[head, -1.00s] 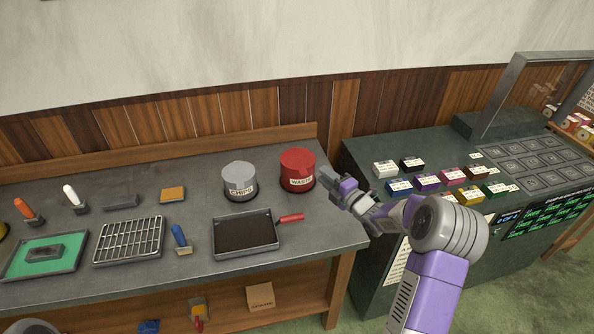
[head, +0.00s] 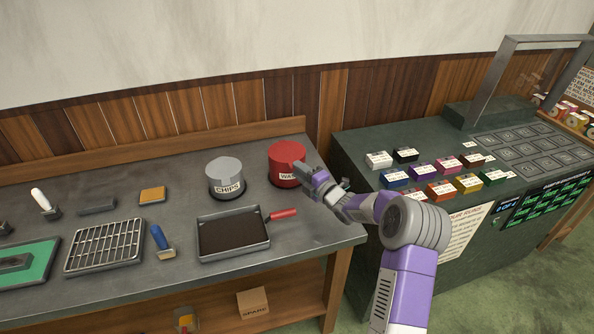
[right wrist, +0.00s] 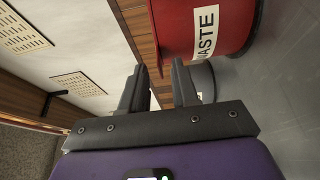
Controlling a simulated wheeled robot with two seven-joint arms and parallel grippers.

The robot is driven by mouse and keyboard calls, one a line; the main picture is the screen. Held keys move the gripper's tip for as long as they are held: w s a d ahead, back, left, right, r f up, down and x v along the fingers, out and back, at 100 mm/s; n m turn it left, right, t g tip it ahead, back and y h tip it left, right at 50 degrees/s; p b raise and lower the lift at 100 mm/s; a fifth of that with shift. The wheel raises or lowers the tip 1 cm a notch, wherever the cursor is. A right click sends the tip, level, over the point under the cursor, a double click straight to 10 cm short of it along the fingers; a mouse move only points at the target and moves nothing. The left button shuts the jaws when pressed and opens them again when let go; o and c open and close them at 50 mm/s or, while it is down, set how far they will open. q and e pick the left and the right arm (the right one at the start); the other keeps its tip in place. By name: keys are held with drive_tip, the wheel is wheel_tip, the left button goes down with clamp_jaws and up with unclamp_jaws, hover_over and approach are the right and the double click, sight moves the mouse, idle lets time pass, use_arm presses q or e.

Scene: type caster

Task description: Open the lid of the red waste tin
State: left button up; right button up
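The red waste tin (head: 287,160) stands on the grey workbench near its right end, with its lid down. My right gripper (head: 306,170) is close to the tin's right front side and covers part of its label. In the right wrist view, the tin (right wrist: 207,25) is at the top, turned sideways, its white label showing. The gripper's two dark fingers (right wrist: 158,72) are apart with nothing between them. They point toward the tin's edge; I cannot tell if they touch it. My left gripper is out of view.
A grey chips tin (head: 226,176) stands just left of the waste tin. In front are a dark tray (head: 232,238) and a red-handled tool (head: 284,214). A wire rack (head: 104,247) lies further left. A green counter (head: 350,150) with several coloured boxes stands at right.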

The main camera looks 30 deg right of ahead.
drive_tip(key=shift+w+a, duration=0.15)
drive_tip(key=shift+w, duration=0.75)
clamp_jaws()
drive_tip(key=shift+a, duration=0.1)
idle(0.7)
